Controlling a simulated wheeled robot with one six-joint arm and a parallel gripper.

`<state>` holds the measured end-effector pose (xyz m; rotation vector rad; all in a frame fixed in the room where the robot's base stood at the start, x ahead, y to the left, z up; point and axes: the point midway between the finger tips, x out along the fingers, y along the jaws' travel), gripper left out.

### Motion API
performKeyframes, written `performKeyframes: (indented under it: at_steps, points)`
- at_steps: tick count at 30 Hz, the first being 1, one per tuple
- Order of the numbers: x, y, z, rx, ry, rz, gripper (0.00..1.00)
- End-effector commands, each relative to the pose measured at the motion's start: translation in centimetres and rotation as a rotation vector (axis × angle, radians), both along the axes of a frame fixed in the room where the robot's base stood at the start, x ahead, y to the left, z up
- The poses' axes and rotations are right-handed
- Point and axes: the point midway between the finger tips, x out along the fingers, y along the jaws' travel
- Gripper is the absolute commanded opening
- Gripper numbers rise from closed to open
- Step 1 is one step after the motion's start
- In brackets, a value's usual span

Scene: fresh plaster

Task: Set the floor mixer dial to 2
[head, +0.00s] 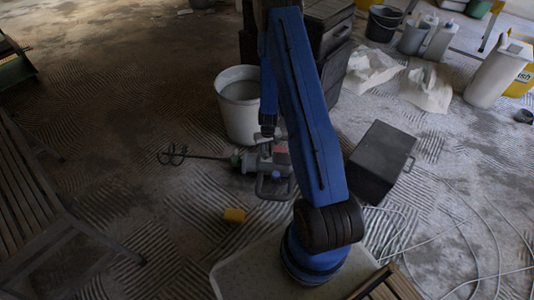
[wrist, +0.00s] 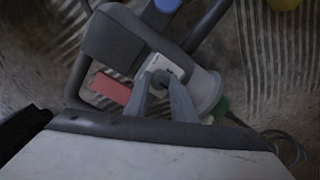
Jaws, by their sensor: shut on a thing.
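The floor mixer (head: 274,172) lies on the floor beside my arm in the head view, with its whisk rod (head: 190,156) pointing left. In the wrist view the mixer's dark grey body (wrist: 112,42) and pale housing (wrist: 205,90) fill the middle. The dial (wrist: 160,78) is a small dark knob on a light plate on the housing. My gripper (wrist: 161,82) is shut on the dial, with one finger on each side of it. The fingers partly cover the plate, and I cannot read any number or pointer.
A white bucket (head: 240,112) stands just behind the mixer. A dark box (head: 380,162) is to the right of my arm, with loose pale cables (head: 455,235) near it. A wooden bench (head: 40,205) stands at left.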

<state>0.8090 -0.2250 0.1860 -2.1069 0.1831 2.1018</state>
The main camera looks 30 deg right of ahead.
Motion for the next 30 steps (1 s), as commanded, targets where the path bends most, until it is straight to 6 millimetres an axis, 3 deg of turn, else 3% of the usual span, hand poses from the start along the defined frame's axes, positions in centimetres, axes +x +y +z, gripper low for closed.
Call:
performKeyframes:
  at_steps: [1,2,4,17,30]
  points:
    - [0.0,0.0,0.0,0.000,0.000,0.000,0.01]
    - [0.0,0.0,0.0,0.000,0.000,0.000,0.28]
    - [0.0,0.0,0.0,0.000,0.000,0.000,0.42]
    - [0.1,0.0,0.7,0.000,-0.002,0.000,0.42]
    - [0.1,-0.2,7.1,-0.001,-0.003,0.000,0.42]
